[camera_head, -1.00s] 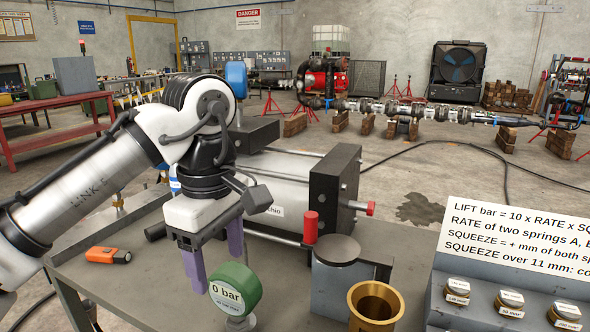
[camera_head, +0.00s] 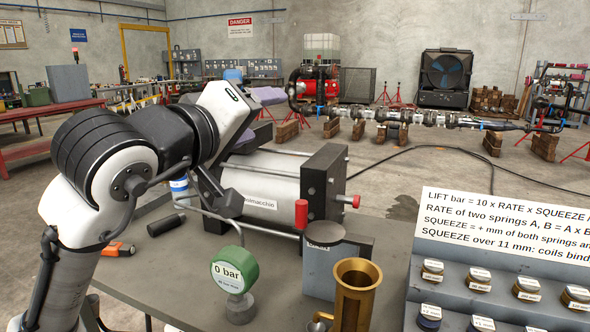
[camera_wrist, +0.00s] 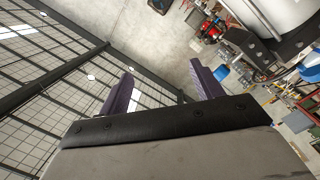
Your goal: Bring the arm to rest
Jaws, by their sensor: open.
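My gripper (camera_head: 258,115) is raised above the bench in the head view, its purple fingers pointing right and away from the bench top. The fingers are apart with nothing between them. In the wrist view my gripper (camera_wrist: 160,75) also shows spread and empty, with the window frames and wall beyond. My arm is folded up on the left of the head view. The grey cylinder (camera_head: 268,190) of the bench machine lies below and behind my gripper, partly hidden by my wrist.
A green gauge reading 0 bar (camera_head: 233,268), a brass cup (camera_head: 356,290) and a red-capped lever (camera_head: 301,213) stand on the bench (camera_head: 185,285). An orange tool (camera_head: 120,249) and a black cylinder (camera_head: 166,224) lie at left. A sloped rack (camera_head: 440,262) with labelled pieces is at right.

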